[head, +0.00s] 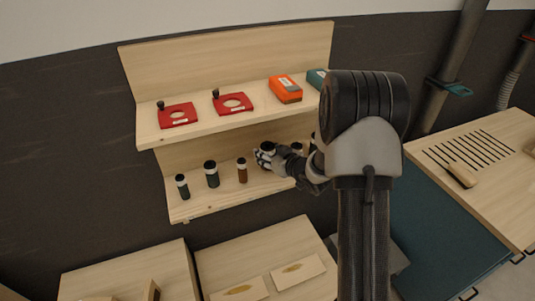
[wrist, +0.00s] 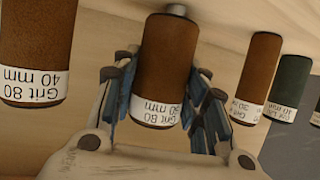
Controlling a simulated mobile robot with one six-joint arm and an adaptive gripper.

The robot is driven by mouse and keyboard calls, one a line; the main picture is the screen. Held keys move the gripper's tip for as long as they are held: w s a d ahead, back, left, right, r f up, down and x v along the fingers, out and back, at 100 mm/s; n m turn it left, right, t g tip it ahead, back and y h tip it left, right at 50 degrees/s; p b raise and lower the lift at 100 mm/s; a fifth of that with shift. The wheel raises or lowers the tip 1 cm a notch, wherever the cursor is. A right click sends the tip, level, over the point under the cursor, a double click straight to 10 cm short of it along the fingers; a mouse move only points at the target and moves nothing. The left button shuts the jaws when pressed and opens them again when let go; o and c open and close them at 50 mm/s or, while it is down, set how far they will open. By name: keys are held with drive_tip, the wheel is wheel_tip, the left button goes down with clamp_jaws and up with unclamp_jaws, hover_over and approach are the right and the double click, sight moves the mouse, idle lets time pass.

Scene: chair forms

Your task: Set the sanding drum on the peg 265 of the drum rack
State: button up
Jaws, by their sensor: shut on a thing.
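My gripper (head: 264,160) is at the lower shelf of a wooden rack, in line with a row of sanding drums. In the wrist view its fingers (wrist: 168,108) are shut on a brown sanding drum (wrist: 165,65) with a white label reading "Grit 80"; its size line is partly covered. A short metal pin (wrist: 176,10) shows at the drum's far end; I cannot tell whether it is a rack peg. The drum's dark top (head: 268,146) shows in the head view. The drum rack (head: 190,213) appears to be this lower shelf. No peg number 265 is readable.
Brown drums (wrist: 32,45) and (wrist: 257,75) flank the held one closely, with a dark drum (wrist: 288,82) further right. The upper shelf (head: 205,127) overhangs, carrying red plates (head: 178,115) and an orange box (head: 285,89). Wooden benches stand below and right.

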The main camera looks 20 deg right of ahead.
drive_tip(key=shift+f+b, duration=0.6)
drive_tip(key=shift+f, duration=0.1)
drive_tip(key=o, duration=1.4)
drive_tip(key=shift+c, duration=0.2)
drive_tip(key=v, duration=1.2)
drive_tip(key=shift+r, duration=0.15)
